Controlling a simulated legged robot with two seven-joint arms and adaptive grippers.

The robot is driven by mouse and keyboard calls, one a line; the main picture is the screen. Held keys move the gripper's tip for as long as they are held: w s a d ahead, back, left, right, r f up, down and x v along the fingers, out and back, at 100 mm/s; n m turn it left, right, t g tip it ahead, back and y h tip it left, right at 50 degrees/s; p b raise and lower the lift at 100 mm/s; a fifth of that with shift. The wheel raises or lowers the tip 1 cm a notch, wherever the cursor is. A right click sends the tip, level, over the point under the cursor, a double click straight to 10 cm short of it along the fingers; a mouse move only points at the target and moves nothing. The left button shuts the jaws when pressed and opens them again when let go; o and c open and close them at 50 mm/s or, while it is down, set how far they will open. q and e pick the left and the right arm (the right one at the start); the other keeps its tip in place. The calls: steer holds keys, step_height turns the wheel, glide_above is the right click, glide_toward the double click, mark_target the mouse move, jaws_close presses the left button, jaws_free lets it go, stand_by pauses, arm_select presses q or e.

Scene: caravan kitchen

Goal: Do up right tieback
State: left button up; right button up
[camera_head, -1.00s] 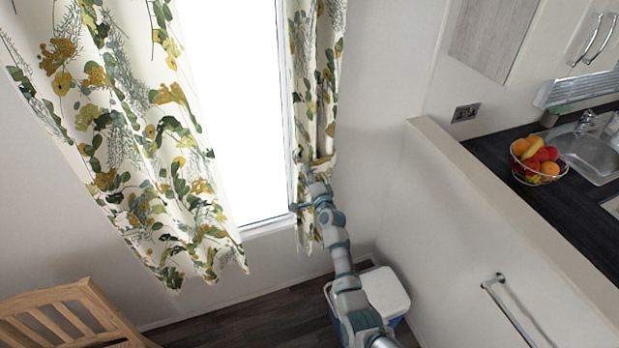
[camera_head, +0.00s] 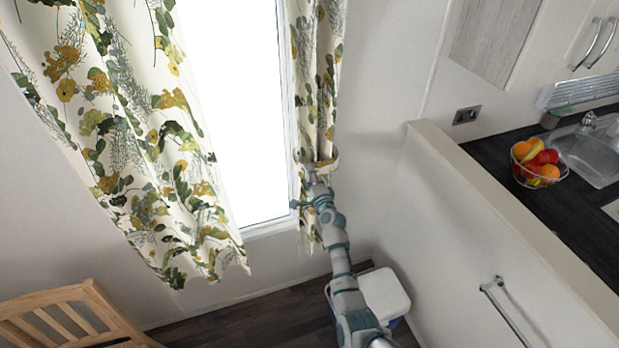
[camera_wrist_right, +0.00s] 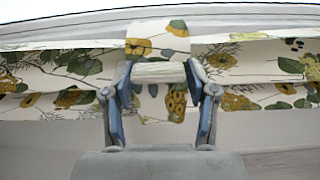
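The right curtain (camera_head: 320,75), cream with green and mustard leaves, hangs at the window's right side. It is gathered in partway down, where the tieback (camera_head: 325,162) shows as a small pale band. My right gripper (camera_head: 314,182) is at the curtain just below this band. In the right wrist view, the two fingers stand either side of a pale strip (camera_wrist_right: 158,72) and appear shut on it. The strip seems to be part of the tieback, with leaf-patterned fabric above and below it. The tieback's far side and any fastening are hidden. My left gripper is not in view.
The left curtain (camera_head: 130,130) hangs loose. A white-lidded cool box (camera_head: 385,293) stands on the floor beside my right arm. A cream partition (camera_head: 480,200) with a rail is to the right. A wooden chair (camera_head: 70,310) is at the lower left.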

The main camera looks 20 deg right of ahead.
steer(key=o, duration=0.3)
steer(key=shift+w+r, duration=0.25)
steer(key=shift+r, duration=0.1)
steer(key=shift+w+f, duration=0.4)
steer(key=shift+f, duration=0.1)
steer(key=shift+s, duration=0.35)
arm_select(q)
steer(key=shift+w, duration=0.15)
arm_select(e)
steer(key=s, duration=1.1)
steer(key=shift+d, duration=0.2)
steer(key=shift+s+f, duration=0.1)
steer(key=shift+f, duration=0.05)
